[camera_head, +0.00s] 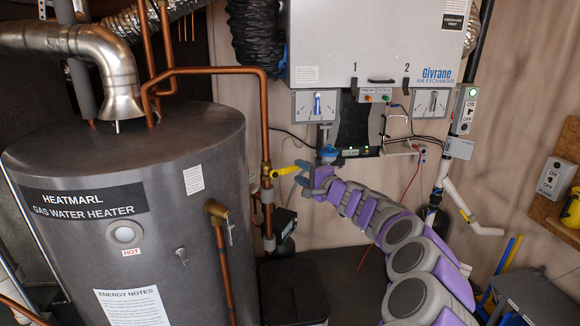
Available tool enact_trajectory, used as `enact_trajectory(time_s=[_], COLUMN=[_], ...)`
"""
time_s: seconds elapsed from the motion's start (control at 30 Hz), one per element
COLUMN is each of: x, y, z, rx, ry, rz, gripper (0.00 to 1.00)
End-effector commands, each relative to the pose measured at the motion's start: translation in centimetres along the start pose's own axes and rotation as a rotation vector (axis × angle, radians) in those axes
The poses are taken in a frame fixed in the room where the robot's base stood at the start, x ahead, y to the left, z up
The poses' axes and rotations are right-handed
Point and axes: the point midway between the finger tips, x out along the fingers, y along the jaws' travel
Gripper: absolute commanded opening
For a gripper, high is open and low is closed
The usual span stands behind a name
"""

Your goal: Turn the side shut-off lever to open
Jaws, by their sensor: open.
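A yellow lever (284,171) sticks out to the right from a valve on the vertical copper pipe (265,130), beside the water heater (125,215). It lies roughly level, across the pipe. My gripper (302,174) reaches in from the lower right and is open. Its fingertips are at the free right end of the lever. I cannot tell whether they touch it or whether the lever lies between them. A second, small yellow handle (466,215) is on the white pipe at the right.
The Givrane air exchanger (380,45) hangs on the wall above my arm, with dials 1 (317,104) and 2 (431,103) below it. A blue-capped part (329,153) is close above my gripper. A dark box (294,292) stands below the lever.

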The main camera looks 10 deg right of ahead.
Motion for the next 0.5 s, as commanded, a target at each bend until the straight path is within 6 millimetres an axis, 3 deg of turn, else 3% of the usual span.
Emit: enact_trajectory(time_s=[0.5], x=[5.1], y=[0.1], z=[-0.1], rx=[0.000], ry=[0.001], rz=[0.003], gripper=[0.47])
